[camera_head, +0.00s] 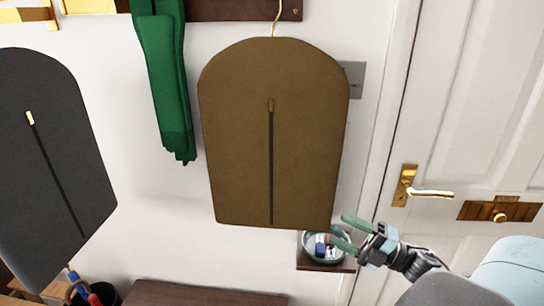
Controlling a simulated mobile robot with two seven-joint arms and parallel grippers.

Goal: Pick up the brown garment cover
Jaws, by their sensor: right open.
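The brown garment cover (236,130) hangs upright on a hook by a thin metal hanger in the middle of the head view, with a dark zip line down its front. My right gripper (345,232) is just right of the cover's lower right corner, its green-tipped fingers apart and pointing left. It looks empty. I cannot tell how far in depth it is from the cover. My left gripper is out of view.
A dark grey garment cover (60,160) hangs at left, and a green scarf (160,80) hangs between the covers. A small shelf (310,263) with a bowl of small items sits below the gripper. A white door (470,110) with a brass handle (430,194) stands at right.

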